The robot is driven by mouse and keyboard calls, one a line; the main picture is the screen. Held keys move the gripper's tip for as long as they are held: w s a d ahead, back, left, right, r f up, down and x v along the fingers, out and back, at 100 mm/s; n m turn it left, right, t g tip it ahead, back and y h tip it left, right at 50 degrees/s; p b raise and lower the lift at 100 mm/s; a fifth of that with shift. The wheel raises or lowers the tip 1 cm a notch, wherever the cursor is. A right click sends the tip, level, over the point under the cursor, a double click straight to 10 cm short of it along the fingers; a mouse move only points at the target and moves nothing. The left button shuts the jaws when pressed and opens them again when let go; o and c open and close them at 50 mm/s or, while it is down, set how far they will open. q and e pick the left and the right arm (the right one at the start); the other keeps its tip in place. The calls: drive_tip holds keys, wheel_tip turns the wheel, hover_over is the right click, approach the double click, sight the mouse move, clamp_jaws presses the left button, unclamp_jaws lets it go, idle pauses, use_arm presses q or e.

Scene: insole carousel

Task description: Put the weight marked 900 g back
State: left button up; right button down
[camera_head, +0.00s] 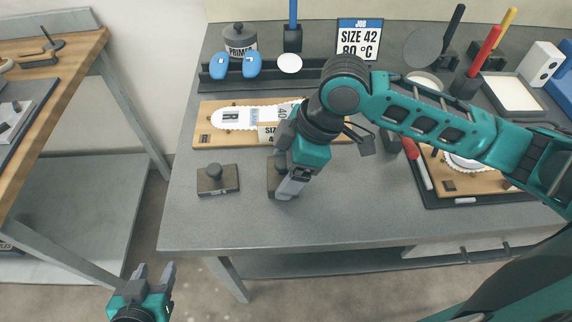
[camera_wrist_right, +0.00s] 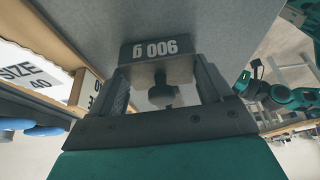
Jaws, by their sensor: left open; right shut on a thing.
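The weight marked 900 g (camera_wrist_right: 156,49) is a dark block with a knob, seen between the fingers of my right gripper (camera_wrist_right: 162,90) in the right wrist view. My right gripper is shut on it. In the head view the right gripper (camera_head: 284,185) is over the front middle of the table, and the weight (camera_head: 274,180) is partly hidden behind it. I cannot tell whether the weight touches the table. A similar dark weight with a knob (camera_head: 217,179) stands to its left. My left gripper (camera_head: 153,272) is open and empty, low in front of the table.
A wooden board (camera_head: 206,142) with a white insole (camera_head: 240,117) lies behind the weights, with a SIZE card (camera_head: 268,133) on it. A primer pot (camera_head: 240,39) and blue pieces (camera_head: 219,65) stand further back. The grey table's front (camera_head: 225,225) is clear.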

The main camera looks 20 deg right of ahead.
unclamp_jaws()
drive_tip(key=shift+f, duration=0.1)
drive_tip(key=p+v, duration=0.2)
drive_tip(key=v, duration=1)
drive_tip(key=shift+r, duration=0.2)
